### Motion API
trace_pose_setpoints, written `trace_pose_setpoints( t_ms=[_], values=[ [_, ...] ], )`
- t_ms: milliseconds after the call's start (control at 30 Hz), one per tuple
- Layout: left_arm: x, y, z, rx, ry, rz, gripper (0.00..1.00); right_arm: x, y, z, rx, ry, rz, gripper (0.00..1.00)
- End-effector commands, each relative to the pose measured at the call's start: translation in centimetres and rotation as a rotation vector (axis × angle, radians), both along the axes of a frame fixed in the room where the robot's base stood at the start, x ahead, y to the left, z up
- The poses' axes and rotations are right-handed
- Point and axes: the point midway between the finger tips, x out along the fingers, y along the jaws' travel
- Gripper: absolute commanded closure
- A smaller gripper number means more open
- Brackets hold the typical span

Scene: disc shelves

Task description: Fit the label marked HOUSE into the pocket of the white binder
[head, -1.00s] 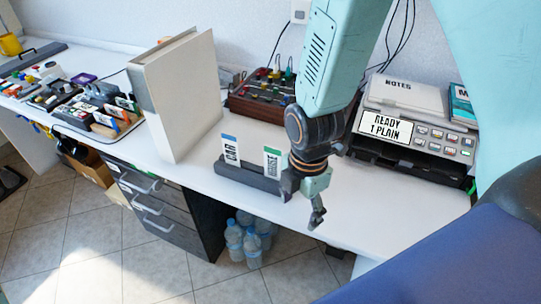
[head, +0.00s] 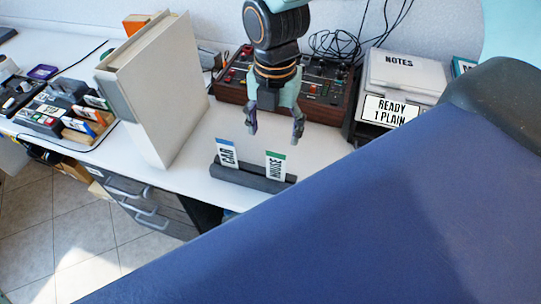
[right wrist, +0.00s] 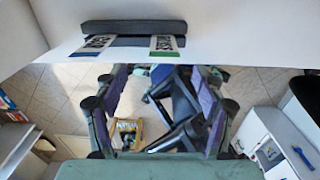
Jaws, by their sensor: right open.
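The HOUSE label (head: 275,166), white with a green top end, stands in a dark grey holder (head: 250,179) on the white table. A CAR label (head: 227,152) with a blue top end stands to its left in the same holder. Both labels show in the right wrist view, HOUSE (right wrist: 163,43) on the right. The white binder (head: 160,95) stands upright left of the holder. Its pocket cannot be made out clearly. My right gripper (head: 274,132) is open and empty, pointing down above and behind the holder, apart from the labels. My left gripper is not in view.
Behind my right gripper stands a control box (head: 325,92) with knobs and wooden sides. A NOTES box (head: 403,75) and a READY 1 PLAIN panel (head: 390,111) stand at the right. Small organisers (head: 60,115) fill the left. Bare table lies around the holder.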

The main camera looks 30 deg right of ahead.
Motion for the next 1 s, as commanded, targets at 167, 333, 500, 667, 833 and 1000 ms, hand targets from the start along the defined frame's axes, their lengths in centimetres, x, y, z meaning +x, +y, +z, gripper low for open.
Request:
trace_pose_setpoints(
  t_ms=[167, 333, 500, 667, 833, 1000],
  values=[
    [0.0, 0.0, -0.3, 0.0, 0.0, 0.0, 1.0, -0.6, 0.0, -1.0, 0.0, 0.004, 0.003, 0.3],
    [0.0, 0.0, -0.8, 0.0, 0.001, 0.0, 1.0, -0.9, -0.1, -2.9, -0.001, 0.002, 0.004, 0.3],
    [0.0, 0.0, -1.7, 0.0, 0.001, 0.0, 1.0, -1.2, -0.3, -5.4, 0.001, 0.003, 0.003, 0.3],
    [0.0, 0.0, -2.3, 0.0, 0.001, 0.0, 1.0, -1.2, -0.4, -7.3, -0.001, 0.002, 0.003, 0.3],
    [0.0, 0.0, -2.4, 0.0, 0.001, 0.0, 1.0, -1.0, -0.4, -7.8, -0.001, -0.001, 0.003, 0.3],
    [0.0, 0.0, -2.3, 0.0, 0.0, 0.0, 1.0, -0.8, -0.4, -7.8, -0.001, -0.001, 0.003, 0.31]
  ],
)
